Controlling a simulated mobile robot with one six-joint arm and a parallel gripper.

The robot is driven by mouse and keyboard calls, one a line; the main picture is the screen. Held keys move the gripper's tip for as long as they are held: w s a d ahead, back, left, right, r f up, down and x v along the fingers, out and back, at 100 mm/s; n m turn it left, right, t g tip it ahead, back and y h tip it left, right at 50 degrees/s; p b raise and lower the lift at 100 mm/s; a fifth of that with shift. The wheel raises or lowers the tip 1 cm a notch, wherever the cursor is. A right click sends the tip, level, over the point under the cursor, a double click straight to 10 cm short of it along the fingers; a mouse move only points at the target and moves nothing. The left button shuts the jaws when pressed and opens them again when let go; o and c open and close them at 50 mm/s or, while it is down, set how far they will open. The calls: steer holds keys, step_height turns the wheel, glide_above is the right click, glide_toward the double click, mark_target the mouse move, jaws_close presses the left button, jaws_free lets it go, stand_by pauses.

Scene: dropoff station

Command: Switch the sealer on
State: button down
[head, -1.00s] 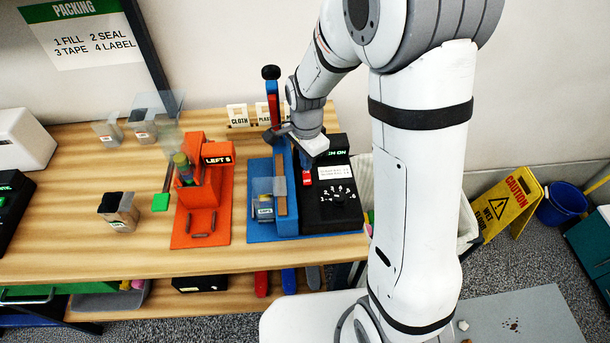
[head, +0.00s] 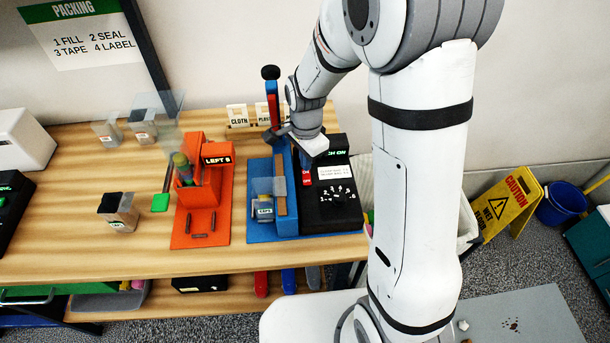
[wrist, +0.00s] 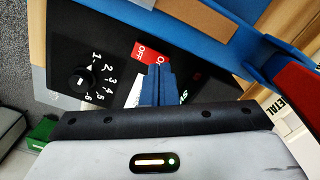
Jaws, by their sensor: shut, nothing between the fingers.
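The sealer has a blue frame (head: 287,222) and a black control box (head: 330,215) with a numbered dial (head: 338,196). The dial also shows in the wrist view (wrist: 80,83). A red rocker switch (wrist: 140,50), marked OFF and partly ON, is on the box; its position cannot be told. My gripper (wrist: 159,70) is shut and empty, its blue fingertips at the switch, covering part of it. Contact cannot be told. Green lettering (head: 337,152) ending in "ON" is partly hidden.
The sealer's upright lever (head: 271,88) with a black knob stands close left of my wrist. An orange device (head: 200,205) stands to the left. CLOTH and PLASTIC cards (head: 237,115) stand behind. Clear bins (head: 119,215) are farther left.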

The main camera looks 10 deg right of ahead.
steer(key=shift+f+b, duration=0.85)
steer(key=shift+f, duration=0.2)
stand_by(0.4)
steer(key=shift+r, duration=0.2)
steer(key=shift+r+p, duration=2.4)
steer(key=shift+r, duration=1)
steer(key=shift+r, duration=0.15)
steer(key=s+d+r+n+t+b, duration=0.1)
steer(key=s+d+r+n, duration=0.3)
steer(key=s+r+n, duration=0.2)
steer(key=s+d+r+n+t, duration=0.2)
steer(key=s+d+r+n, duration=0.3)
steer(key=s, duration=0.6)
step_height(320, 180, up, 2)
steer(key=shift+s+d+r+n+b, duration=0.2)
steer(key=shift+n+b, duration=0.2)
steer(key=shift+n, duration=0.2)
